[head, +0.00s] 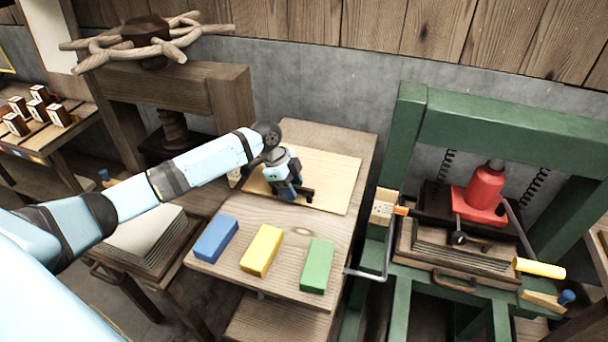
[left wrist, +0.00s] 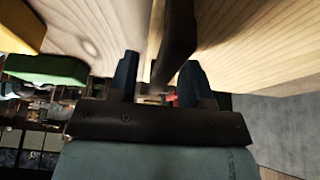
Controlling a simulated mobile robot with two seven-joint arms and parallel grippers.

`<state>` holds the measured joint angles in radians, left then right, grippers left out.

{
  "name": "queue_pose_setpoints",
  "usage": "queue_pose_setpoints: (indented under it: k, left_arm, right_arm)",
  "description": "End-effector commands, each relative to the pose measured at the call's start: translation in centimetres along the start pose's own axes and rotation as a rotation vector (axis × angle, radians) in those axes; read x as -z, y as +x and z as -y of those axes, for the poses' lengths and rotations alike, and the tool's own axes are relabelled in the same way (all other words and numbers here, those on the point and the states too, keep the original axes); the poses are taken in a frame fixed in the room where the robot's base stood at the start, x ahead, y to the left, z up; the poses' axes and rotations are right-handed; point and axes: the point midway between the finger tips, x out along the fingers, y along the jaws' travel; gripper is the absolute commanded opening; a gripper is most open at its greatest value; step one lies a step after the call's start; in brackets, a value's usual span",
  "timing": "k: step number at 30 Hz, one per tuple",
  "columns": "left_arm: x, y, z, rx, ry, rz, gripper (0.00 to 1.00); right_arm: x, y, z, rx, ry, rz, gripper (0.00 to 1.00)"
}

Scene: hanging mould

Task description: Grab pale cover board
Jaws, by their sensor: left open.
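The pale cover board (head: 338,182) lies flat on the wooden table, behind the row of coloured blocks. In the left wrist view the pale board (left wrist: 245,40) fills the upper right. My left gripper (head: 296,192) is over the board's front part, pointing down. In the left wrist view my left gripper (left wrist: 160,78) has its two dark blue fingers apart, with a dark bar (left wrist: 180,35) and the board's edge showing between and beyond them. I cannot tell whether the fingers touch either. My arm hides part of the board's left side. My right gripper is not in view.
Blue (head: 216,239), yellow (head: 262,250) and green (head: 317,265) blocks stand on the table's (head: 222,203) front part. A green press (head: 410,130) with a red jack (head: 484,188) is close on the right. A wooden screw press (head: 180,85) stands behind my left arm.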

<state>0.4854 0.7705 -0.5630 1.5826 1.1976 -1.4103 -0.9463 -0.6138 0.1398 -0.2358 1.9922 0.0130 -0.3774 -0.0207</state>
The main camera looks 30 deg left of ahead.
Motion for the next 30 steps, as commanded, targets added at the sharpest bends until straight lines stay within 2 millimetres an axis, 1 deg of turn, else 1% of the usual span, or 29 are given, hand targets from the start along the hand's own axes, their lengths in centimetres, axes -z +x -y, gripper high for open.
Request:
queue_pose_setpoints:
  k: [14,23,24,26,27,28,29,30]
  left_arm:
    - [-0.13,0.32,-0.01,0.000,0.000,0.000,0.45]
    - [-0.18,0.43,-0.01,0.000,0.000,0.000,0.45]
    - [-0.18,0.43,-0.01,0.000,0.000,0.000,0.35]
    - [-0.18,0.43,-0.01,0.000,0.000,0.000,0.22]
    - [-0.18,0.43,-0.01,0.000,0.000,0.000,0.12]
    - [-0.18,0.43,-0.01,0.000,0.000,0.000,0.06]
    - [-0.18,0.43,-0.01,0.000,0.000,0.000,0.00]
    - [-0.18,0.43,-0.01,0.000,0.000,0.000,0.00]
  right_arm:
    - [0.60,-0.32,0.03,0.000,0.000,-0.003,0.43]
    - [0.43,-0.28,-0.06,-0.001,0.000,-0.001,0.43]
    - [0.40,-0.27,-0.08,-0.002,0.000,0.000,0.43]
    - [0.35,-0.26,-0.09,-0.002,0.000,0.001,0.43]
    - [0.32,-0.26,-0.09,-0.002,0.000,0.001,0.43]
    - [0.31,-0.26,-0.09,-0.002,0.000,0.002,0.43]
    - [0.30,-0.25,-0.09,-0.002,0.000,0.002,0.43]
    - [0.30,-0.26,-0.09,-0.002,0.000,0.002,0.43]
